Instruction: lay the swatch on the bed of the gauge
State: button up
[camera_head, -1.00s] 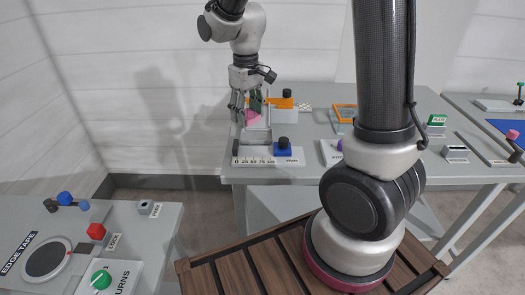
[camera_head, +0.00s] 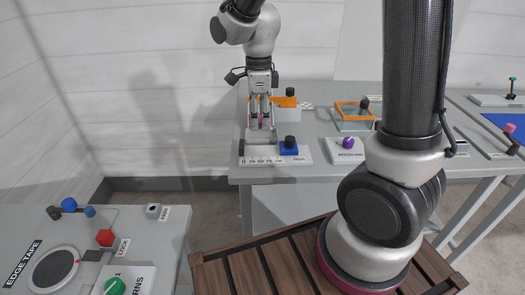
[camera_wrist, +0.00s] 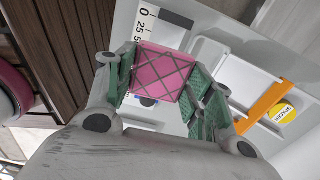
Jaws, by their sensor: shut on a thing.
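The pink quilted swatch (camera_wrist: 158,72) is held between the green finger pads of my gripper (camera_wrist: 160,85) in the wrist view. In the head view my gripper (camera_head: 262,112) points down over the gauge, and only a thin pink sliver of the swatch (camera_head: 262,116) shows between the fingers. The gauge (camera_head: 270,158) is at the front left of the grey table, with a 0-to-100 scale and a blue block with a black knob (camera_head: 289,146). Part of its scale (camera_wrist: 146,22) shows in the wrist view. I cannot tell whether the swatch touches the grey bed.
An orange-and-white bin (camera_head: 288,113) stands just behind the gauge, close to my gripper. An orange-rimmed clear box (camera_head: 352,118) and a plate with a purple knob (camera_head: 347,147) are to the right. An edge-tape station (camera_head: 125,215) stands at front left.

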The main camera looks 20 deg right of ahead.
aim_at(259, 152)
notch_tip(259, 152, down, 10)
dwell(0.5)
jog(key=o, duration=0.7)
jog(key=shift+f, duration=0.1)
notch_tip(259, 152, up, 12)
jog(key=shift+r, duration=0.2)
jog(key=s+d+r+n+t, duration=0.1)
jog(key=s+d+r+n, duration=0.2)
jog(key=s+d+n, duration=0.2)
jog(key=s+d+r+n+t, duration=0.1)
jog(key=s+d+r+n, duration=0.3)
jog(key=s+n, duration=0.3)
jog(key=s+d+r+n+t, duration=0.2)
jog(key=s+d+r+n, duration=0.2)
jog(key=n, duration=0.5)
jog(key=shift+s+d+r, duration=0.1)
jog(key=shift+s+d, duration=0.4)
jog(key=shift+s, duration=0.25)
jog(key=shift+s+d+r, duration=0.1)
jog(key=shift+s+d, duration=0.35)
jog(key=shift+s, duration=0.3)
